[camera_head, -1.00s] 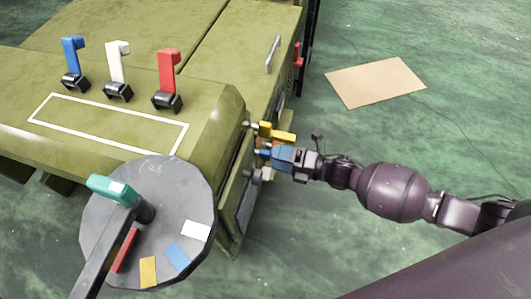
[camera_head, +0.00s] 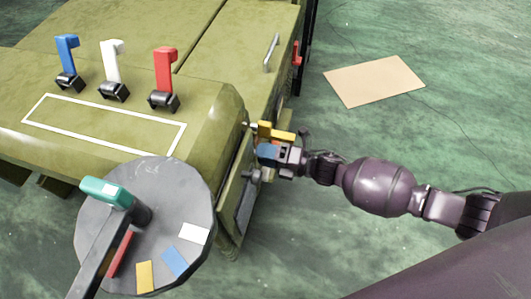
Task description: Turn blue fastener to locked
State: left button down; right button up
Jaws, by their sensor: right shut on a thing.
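The blue fastener (camera_head: 266,152) is on the right side face of the olive chassis, just below a yellow fastener (camera_head: 275,133). My right gripper (camera_head: 274,155) comes in from the right and is shut on the blue fastener. The gripper's jaws cover part of it, so its exact angle is hard to tell. My left gripper is not in view.
Blue (camera_head: 68,60), white (camera_head: 113,68) and red (camera_head: 165,77) levers stand on the chassis top (camera_head: 60,135). A grey dial (camera_head: 150,235) with a green-tipped handle (camera_head: 106,191) is in front. A tan sheet (camera_head: 374,80) lies on the open green floor.

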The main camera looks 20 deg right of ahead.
jog(key=shift+r+m+p, duration=0.1)
jog(key=shift+m+p, duration=0.25)
jog(key=shift+m, duration=0.65)
jog(key=o, duration=0.9)
jog(key=shift+d, duration=0.1)
jog(key=p+v, duration=0.1)
jog(key=v, duration=0.9)
jog(key=shift+s+d+p, duration=0.3)
